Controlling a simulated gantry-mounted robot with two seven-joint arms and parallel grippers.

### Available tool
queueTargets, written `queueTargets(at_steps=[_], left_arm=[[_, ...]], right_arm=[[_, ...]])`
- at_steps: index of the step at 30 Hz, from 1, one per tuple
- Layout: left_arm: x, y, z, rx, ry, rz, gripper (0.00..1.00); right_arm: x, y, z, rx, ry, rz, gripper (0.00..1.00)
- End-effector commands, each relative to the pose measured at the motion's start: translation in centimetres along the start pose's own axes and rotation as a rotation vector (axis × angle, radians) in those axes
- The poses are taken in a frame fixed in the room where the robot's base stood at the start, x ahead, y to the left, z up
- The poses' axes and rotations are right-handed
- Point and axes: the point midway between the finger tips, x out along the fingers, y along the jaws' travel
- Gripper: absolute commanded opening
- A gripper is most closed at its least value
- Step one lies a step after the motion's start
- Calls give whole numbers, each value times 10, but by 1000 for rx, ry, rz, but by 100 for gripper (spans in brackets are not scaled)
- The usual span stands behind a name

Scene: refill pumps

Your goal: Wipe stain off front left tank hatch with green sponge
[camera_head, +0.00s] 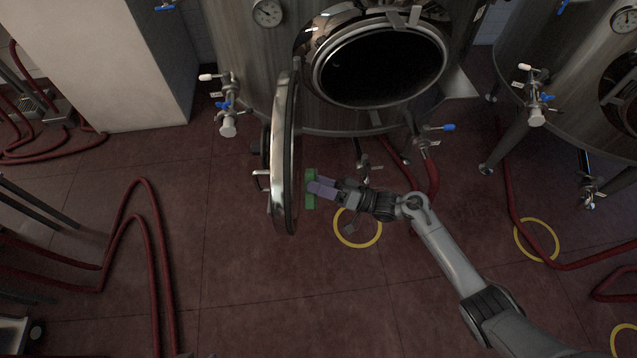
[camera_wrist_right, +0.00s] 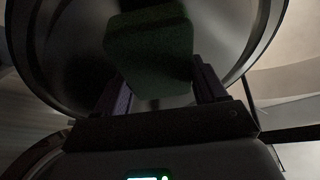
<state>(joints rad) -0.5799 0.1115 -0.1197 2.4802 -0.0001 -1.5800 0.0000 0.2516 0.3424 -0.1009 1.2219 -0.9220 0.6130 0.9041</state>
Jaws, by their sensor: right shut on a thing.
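The front left tank (camera_head: 250,75) stands at the top middle of the head view, with its round opening dark and uncovered. Its hatch (camera_head: 286,150) is swung open and seen nearly edge-on, left of the opening. My right gripper (camera_head: 318,189) is shut on the green sponge (camera_head: 310,188), close to the hatch's inner face. In the right wrist view the sponge (camera_wrist_right: 150,50) sits between the fingers, in front of the round metal hatch (camera_wrist_right: 225,40). I cannot tell whether the sponge touches the hatch. A dark patch left of the sponge may be stain or shadow. My left gripper is out of view.
A second tank (camera_head: 575,75) stands at the right. Red hoses (camera_head: 150,235) loop over the floor at the left, and more lie at the right. Valves (camera_head: 227,105) stick out from the tank. The floor (camera_head: 260,310) below the hatch is clear.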

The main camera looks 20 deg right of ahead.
Motion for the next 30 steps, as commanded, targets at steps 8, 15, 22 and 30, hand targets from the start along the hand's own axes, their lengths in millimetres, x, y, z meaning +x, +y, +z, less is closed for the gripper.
queueTargets(at_steps=[8, 15, 22, 30], left_arm=[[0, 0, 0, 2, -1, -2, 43], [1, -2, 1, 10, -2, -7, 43], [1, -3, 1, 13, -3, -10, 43], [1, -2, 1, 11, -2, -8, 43]], right_arm=[[4, 0, 2, 0, 0, -1, 47], [9, 0, 3, 1, 0, -1, 47], [13, 0, 5, 0, 0, 0, 47], [18, 1, 6, 0, 0, 0, 47]])
